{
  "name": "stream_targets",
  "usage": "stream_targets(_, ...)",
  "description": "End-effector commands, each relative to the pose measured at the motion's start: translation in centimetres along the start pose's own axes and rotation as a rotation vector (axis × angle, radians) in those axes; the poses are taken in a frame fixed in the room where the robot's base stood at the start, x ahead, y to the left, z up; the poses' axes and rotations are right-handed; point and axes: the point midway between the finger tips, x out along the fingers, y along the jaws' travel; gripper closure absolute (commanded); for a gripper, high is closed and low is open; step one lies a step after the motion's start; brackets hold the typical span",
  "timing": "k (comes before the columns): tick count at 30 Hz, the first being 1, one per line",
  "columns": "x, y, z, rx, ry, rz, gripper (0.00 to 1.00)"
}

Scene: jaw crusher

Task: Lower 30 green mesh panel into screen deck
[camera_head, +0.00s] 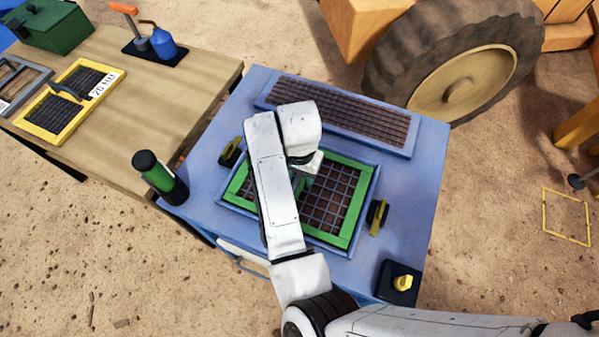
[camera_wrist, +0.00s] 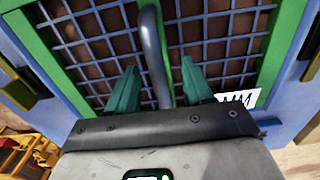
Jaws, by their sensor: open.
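The green mesh panel (camera_head: 345,235) has a green frame around a dark grid and lies within the blue rim of the screen deck (camera_head: 312,240). In the head view my arm covers its middle. In the wrist view the panel (camera_wrist: 87,87) fills the upper part, with a grey bar handle (camera_wrist: 154,55) across it and a white label (camera_wrist: 238,98) ending in "MM". My gripper (camera_wrist: 160,78) is open, its two teal fingers on either side of the handle, apart from it as far as I can tell. Whether the panel sits fully flat is hard to tell.
Black-and-yellow clamps (camera_head: 377,216) and (camera_head: 231,151) flank the deck. A green-and-black cylinder (camera_head: 158,178) stands at the blue table's left corner, a yellow knob box (camera_head: 400,282) at its front right. A wooden table (camera_head: 150,95) holds a yellow 20 MM panel (camera_head: 70,100).

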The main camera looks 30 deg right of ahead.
Motion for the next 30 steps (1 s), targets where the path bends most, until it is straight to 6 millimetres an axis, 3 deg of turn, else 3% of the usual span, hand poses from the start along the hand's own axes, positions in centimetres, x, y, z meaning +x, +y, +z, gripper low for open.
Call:
stream_targets(4, -0.1, 0.0, 0.0, 0.000, -0.001, 0.001, 0.49)
stream_targets(8, -1.5, 0.0, -0.1, 0.001, 0.000, -0.001, 0.49)
stream_targets(21, -9.3, -0.1, -0.1, 0.002, 0.001, -0.003, 0.49)
stream_targets(30, -10.8, 0.0, 0.0, 0.000, -0.001, 0.000, 0.49)
